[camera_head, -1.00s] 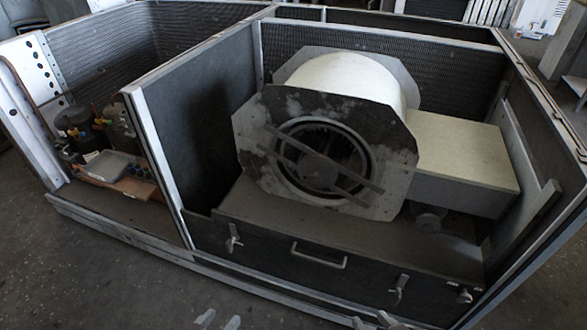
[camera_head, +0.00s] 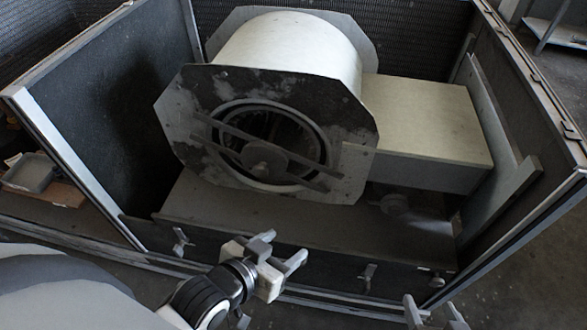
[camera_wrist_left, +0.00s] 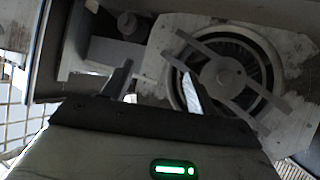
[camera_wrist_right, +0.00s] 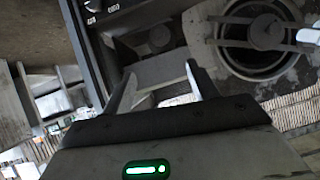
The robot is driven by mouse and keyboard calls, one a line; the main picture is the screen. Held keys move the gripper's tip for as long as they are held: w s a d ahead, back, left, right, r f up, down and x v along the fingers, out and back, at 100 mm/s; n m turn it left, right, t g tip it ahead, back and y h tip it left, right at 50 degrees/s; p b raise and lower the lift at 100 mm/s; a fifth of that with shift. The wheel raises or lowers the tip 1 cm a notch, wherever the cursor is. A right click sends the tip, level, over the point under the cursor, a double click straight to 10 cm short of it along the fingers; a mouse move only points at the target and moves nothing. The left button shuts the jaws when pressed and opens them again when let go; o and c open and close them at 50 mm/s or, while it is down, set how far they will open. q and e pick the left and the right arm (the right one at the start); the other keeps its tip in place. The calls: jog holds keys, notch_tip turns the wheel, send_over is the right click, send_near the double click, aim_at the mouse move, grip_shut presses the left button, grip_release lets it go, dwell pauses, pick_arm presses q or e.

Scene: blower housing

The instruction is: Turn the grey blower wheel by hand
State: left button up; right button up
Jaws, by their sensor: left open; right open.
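The blower housing (camera_head: 185,125) is a pale drum between dark, worn octagonal plates, inside an open metal cabinet. Its round opening faces me, with the grey blower wheel (camera_head: 265,157) inside behind two slanted bars that cross the opening. The wheel also shows in the left wrist view (camera_wrist_left: 222,76) and the opening in the right wrist view (camera_wrist_right: 266,34). My left gripper (camera_head: 284,252) is open and empty, in front of the cabinet, below and apart from the opening. My right gripper (camera_head: 436,312) is open and empty at the bottom edge, right of the left one. Most of its arm is out of view.
A cream-topped box (camera_head: 430,120) adjoins the housing on the right. The cabinet's front panel (camera_head: 330,270) has latches, and a dark side wall (camera_head: 95,140) stands left. A grey tray (camera_head: 30,173) lies in the left compartment. The space before the opening is clear.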

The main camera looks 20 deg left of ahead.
pick_arm(q)
jog(key=w+a+f+n+t+y+b, duration=0.2)
jog(key=a+f+b, duration=0.15)
jog(key=b, duration=0.35)
jog(key=n+t+y+b, duration=0.2)
jog(key=t+y+b, duration=0.25)
jog(key=b, duration=0.85)
send_near(260, 173)
jog(key=p+x, duration=0.1)
jog(key=x, duration=0.8)
pick_arm(e)
jog(key=a+f+y, duration=0.1)
jog(key=a+f, duration=0.1)
jog(key=f, duration=0.3)
jog(key=w+a+f+t+y, duration=0.1)
jog(key=a+f, duration=0.1)
jog(key=f, duration=0.4)
jog(key=shift+w+a+f+n+y, duration=0.25)
jog(key=shift+a+n+y, duration=0.05)
jog(key=shift+a+n, duration=0.1)
pick_arm(q)
grip_shut()
